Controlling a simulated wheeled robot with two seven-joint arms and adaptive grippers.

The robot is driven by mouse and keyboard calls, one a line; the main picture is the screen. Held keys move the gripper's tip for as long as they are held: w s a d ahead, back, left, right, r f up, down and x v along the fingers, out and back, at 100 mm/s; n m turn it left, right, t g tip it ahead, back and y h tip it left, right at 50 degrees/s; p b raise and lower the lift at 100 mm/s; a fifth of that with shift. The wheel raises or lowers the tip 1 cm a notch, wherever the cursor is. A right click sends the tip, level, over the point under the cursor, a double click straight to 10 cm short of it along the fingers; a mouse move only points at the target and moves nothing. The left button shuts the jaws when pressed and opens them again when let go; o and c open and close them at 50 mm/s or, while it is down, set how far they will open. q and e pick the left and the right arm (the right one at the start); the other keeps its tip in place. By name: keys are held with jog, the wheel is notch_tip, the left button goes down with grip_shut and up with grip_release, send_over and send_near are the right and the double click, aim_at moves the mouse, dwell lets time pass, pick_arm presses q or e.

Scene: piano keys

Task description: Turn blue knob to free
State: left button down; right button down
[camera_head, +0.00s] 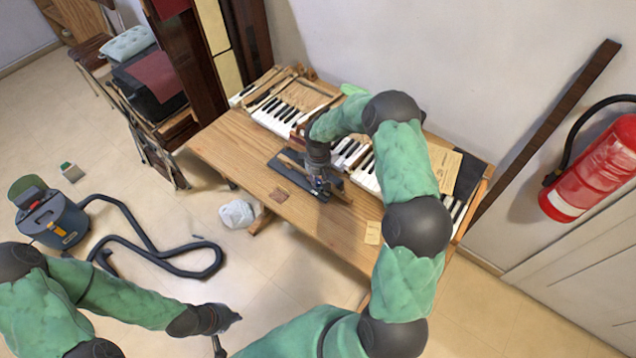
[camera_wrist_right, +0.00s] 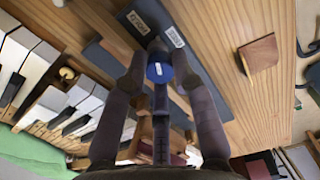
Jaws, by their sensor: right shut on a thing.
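The blue knob (camera_wrist_right: 160,72) shows in the right wrist view, with a small white mark on its top. It sits by a dark plate (camera_wrist_right: 150,12) with two small labels (camera_wrist_right: 174,37), whose text I cannot read surely. My right gripper (camera_wrist_right: 161,82) has a finger on each side of the knob and is shut on it. In the head view my right gripper (camera_head: 320,184) is low over the wooden bench, and the knob is mostly hidden there. My left gripper (camera_head: 222,320) is away from the bench, over the floor at lower left; its finger opening is unclear.
The wooden bench (camera_head: 225,145) carries piano keys (camera_head: 285,108) along its back. A brown block (camera_wrist_right: 260,53) lies near the knob. A red fire extinguisher (camera_head: 597,168) hangs at right. A vacuum cleaner (camera_head: 58,222) with its hose stands on the floor at left.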

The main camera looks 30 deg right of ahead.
aim_at(318, 181)
jog(key=m+b, duration=0.3)
jog(key=m, duration=0.3)
jog(key=shift+m+b, duration=0.3)
jog(key=shift+b, duration=0.05)
jog(key=m+b, duration=0.1)
jog(key=m, duration=0.2)
jog(key=shift+m+b, duration=0.75)
jog(key=shift+m, duration=0.75)
jog(key=c, duration=1)
grip_release()
jog(key=shift+r, duration=0.15)
notch_tip(318, 181, up, 12)
